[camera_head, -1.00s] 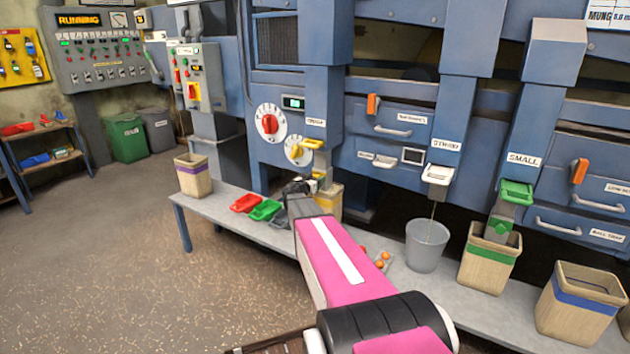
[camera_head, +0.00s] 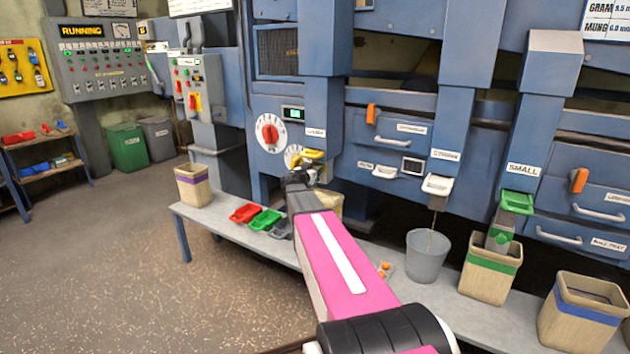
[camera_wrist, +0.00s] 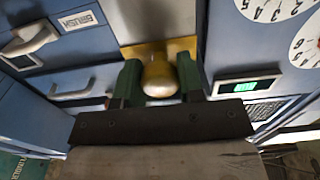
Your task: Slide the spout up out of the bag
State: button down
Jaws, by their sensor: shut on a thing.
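My gripper (camera_head: 304,174) is at the yellow spout (camera_head: 313,155) under the left chute. In the wrist view its two green fingers (camera_wrist: 160,82) are shut on a round gold knob (camera_wrist: 159,77) in front of a yellow plate (camera_wrist: 181,46). In the head view my gripper and arm hide the knob and much of the spout's lower part. A tan bag (camera_head: 333,206) stands below on the bench, mostly behind my arm. I cannot see whether the spout's lower end is still inside its mouth.
A grey bucket (camera_head: 427,257) stands under the white spout (camera_head: 437,185), with a thin stream falling into it. A green-banded bag (camera_head: 490,277) is under the green spout (camera_head: 516,203). A blue-banded bag (camera_head: 580,315) stands at right. Red (camera_head: 246,213) and green (camera_head: 264,220) trays lie left of my arm.

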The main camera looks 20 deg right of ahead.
jog(key=shift+r, duration=0.4)
jog(key=c, duration=0.7)
grip_release()
jog(key=shift+r, duration=0.1)
jog(key=shift+c, duration=0.2)
jog(key=shift+s+a, duration=0.1)
jog(key=shift+a, duration=0.05)
jog(key=v, duration=1)
jog(key=shift+a, duration=0.2)
jog(key=shift+s, duration=0.15)
